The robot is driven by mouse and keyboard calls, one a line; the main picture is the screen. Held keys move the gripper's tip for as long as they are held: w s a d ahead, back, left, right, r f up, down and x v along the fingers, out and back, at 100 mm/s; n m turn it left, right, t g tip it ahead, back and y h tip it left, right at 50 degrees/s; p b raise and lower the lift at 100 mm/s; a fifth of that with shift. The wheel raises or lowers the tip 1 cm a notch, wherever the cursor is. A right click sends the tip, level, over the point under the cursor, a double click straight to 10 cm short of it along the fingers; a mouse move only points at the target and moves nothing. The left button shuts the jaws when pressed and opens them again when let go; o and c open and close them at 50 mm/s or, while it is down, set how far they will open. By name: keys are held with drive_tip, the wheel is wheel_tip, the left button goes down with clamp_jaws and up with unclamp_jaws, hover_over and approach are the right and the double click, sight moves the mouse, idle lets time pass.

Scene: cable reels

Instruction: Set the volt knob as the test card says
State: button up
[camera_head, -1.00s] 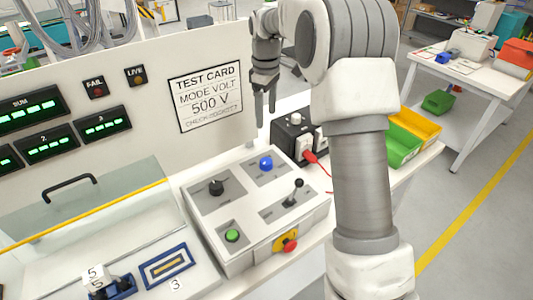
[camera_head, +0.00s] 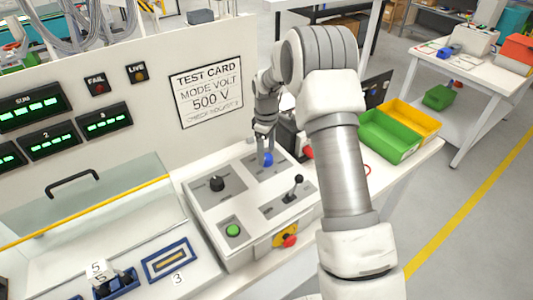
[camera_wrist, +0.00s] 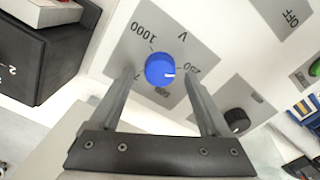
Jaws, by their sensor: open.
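The test card (camera_head: 206,92) on the upright panel reads "MODE VOLT 500 V"; its small bottom line is hard to read. The blue volt knob (camera_head: 267,160) sits on the sloped control box (camera_head: 218,207). In the wrist view the blue knob (camera_wrist: 159,67) has a white mark at its right side, by the 250 label; 1000 is at upper left, and a partly covered label, seemingly 500, is below. My gripper (camera_head: 265,153) is over the knob. In the wrist view my gripper (camera_wrist: 158,75) is open, with one finger on each side of the knob; contact is not clear.
The box also bears a black knob (camera_head: 217,184), a lever (camera_head: 297,183), a green button (camera_head: 233,230) and a red stop button (camera_head: 290,240). A clear cover with a black handle (camera_head: 70,182) is at left. Green (camera_head: 390,137) and yellow bins stand at right.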

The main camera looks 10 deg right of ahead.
drive_tip(key=shift+f, duration=0.9)
drive_tip(key=shift+c, duration=0.2)
clamp_jaws()
